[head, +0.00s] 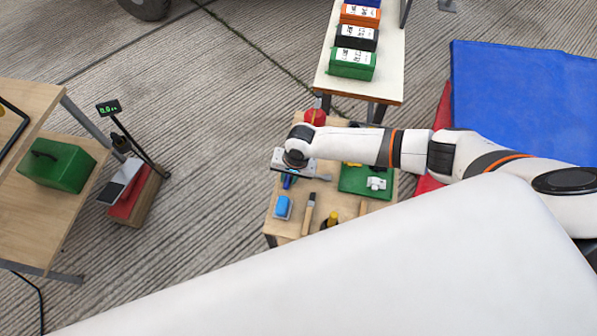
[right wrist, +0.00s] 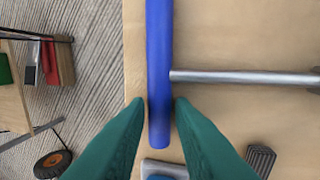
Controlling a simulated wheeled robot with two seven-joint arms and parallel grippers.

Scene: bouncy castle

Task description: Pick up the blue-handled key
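The key's blue bar handle (right wrist: 158,60) lies over the wooden table in the right wrist view, with a grey metal rod (right wrist: 240,77) running off it to the right. My right gripper (right wrist: 160,103) has its two teal fingers on either side of the handle near its lower end, with almost no gap. I cannot tell whether they press on it. In the head view a bit of the blue handle (head: 288,182) shows below my right gripper's wrist, which hides much of the key. My left gripper is not in view.
The small table (head: 290,228) also holds a blue block (head: 282,207), a brush (head: 309,214), a red round object (head: 315,117) and a green tray (head: 353,181). A white table (head: 390,85) with coloured boxes stands behind. A large white surface fills the front.

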